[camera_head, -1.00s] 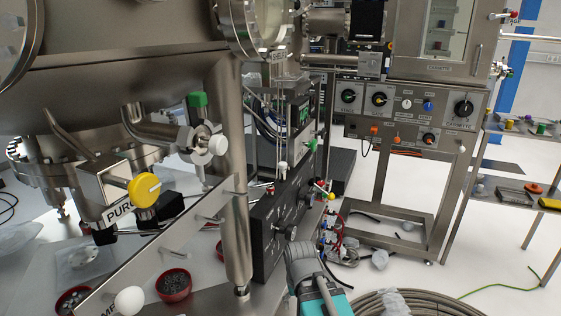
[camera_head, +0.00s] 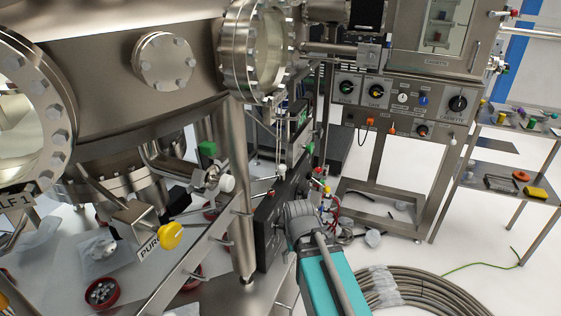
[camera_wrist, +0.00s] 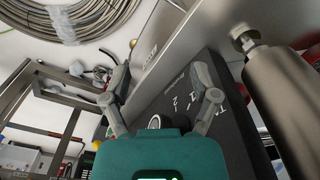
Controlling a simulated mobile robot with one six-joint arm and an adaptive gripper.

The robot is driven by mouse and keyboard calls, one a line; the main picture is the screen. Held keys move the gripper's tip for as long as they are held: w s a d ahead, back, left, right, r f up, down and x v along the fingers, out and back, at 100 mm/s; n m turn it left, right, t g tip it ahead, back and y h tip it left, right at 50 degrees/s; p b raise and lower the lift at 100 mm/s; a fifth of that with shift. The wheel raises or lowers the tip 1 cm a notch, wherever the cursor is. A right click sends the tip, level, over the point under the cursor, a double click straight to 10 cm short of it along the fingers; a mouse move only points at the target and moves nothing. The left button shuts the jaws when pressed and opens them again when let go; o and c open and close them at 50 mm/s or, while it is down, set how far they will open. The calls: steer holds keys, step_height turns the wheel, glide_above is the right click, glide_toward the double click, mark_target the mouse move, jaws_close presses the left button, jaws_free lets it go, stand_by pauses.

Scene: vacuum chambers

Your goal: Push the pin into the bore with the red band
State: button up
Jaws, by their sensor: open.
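My gripper (camera_wrist: 160,82) is open in the wrist view, its two fingers spread apart with nothing held between them. A black box (camera_wrist: 172,110) with pale markings lies behind and between the fingers. A small pale ring (camera_wrist: 153,123) shows close to the palm. The black box also shows in the head view (camera_head: 266,232), beside the steel leg, partly hidden by my arm. I cannot make out the pin or the red-banded bore in either view. My fingers cannot be made out in the head view.
The chamber's steel leg (camera_head: 241,190) stands left of my arm. A yellow purge knob (camera_head: 170,236) and red bowls (camera_head: 102,292) are farther left. A control cabinet (camera_head: 405,108) stands behind. A coiled hose (camera_head: 415,297) lies on the floor at right.

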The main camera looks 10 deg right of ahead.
step_height(320, 180, up, 15)
steer(key=w+p, duration=0.2)
steer(key=p, duration=1.2)
step_height(320, 180, up, 10)
steer(key=m+p, duration=0.7)
steer(key=p, duration=0.3)
glide_above(282, 166)
steer(key=shift+w+d, duration=0.1)
steer(key=shift+w, duration=0.1)
steer(key=shift+f+b, duration=0.15)
steer(key=shift+b, duration=0.15)
steer(key=shift+f+b, duration=0.4)
steer(key=shift+f, duration=0.1)
steer(key=shift+f+b, duration=0.6)
steer(key=shift+b, duration=0.05)
step_height(282, 166, down, 7)
steer(key=b, duration=0.6)
steer(key=shift+s+r+b, duration=0.1)
steer(key=shift+r+b, duration=0.05)
steer(key=shift+b, duration=0.2)
